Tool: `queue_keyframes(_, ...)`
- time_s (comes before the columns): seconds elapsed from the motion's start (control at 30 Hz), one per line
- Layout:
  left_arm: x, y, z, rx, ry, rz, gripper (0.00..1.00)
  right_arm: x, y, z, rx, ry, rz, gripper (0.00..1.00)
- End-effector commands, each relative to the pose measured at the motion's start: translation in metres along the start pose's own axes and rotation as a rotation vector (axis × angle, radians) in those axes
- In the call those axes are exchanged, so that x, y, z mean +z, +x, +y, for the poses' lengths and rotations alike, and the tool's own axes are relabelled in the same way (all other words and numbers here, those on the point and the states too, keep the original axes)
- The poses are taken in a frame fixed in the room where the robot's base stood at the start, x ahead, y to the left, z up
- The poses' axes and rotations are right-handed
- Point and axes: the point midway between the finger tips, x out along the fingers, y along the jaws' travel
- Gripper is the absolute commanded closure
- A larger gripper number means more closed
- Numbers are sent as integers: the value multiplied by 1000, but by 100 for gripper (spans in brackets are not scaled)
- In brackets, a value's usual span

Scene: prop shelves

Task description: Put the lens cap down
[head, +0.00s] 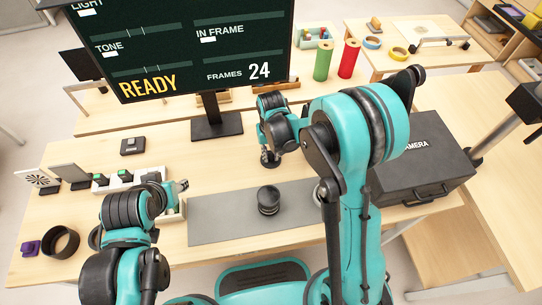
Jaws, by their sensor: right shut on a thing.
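My right arm reaches up and over, and its gripper (269,150) points down above the table behind the grey mat (220,222). It is shut on a small dark round thing (270,161), which looks like the lens cap; the fingers partly hide it. A black lens-like cylinder (268,200) stands upright on the mat, apart from and in front of the right gripper. My left gripper (180,187) is low at the mat's left edge, near a pale tray; its fingers are too small to read.
A black camera case (422,165) stands at the right. A monitor (185,45) stands behind, on a dark base. A dark ring (61,242) and a purple block (31,248) lie front left. Small boxes stand at the left. The mat's left part is clear.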

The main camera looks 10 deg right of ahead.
Motion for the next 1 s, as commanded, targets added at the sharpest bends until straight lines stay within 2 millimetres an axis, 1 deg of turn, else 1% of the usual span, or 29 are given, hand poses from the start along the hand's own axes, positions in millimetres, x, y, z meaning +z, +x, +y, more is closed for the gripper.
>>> queue_keyframes(0.17, -1, -1, 0, 0, 0, 0, 60, 0, -1, 0, 0, 0, 0, 96)
queue_keyframes(0.33, 2, 3, 0, 0, 0, 0, 60, 0, 4, 0, 0, 0, 0, 96)
queue_keyframes(0.37, 1, 2, 0, 0, 0, 0, 60, 0, 3, 0, 0, 0, 0, 73)
queue_keyframes(0.4, 1, 2, 0, 0, 0, 0, 60, 0, 2, 0, 0, 0, 0, 62)
queue_keyframes(0.43, 1, 2, 0, 0, 0, 0, 60, 0, 2, 0, 0, 0, 0, 60)
queue_keyframes(0.77, 0, 0, 0, 0, 0, 0, 60, 0, 0, 0, 0, 0, 0, 60)
queue_keyframes(0.87, -3, -4, 0, 0, 0, 0, 60, 0, -11, 0, 0, 0, 0, 60)
queue_keyframes(0.97, -8, -10, 0, 0, 0, 0, 60, 0, -30, 0, 0, 0, 0, 60)
queue_keyframes(1.0, -10, -13, 0, 0, 0, 0, 60, 1, -40, 0, 0, 0, 0, 60)
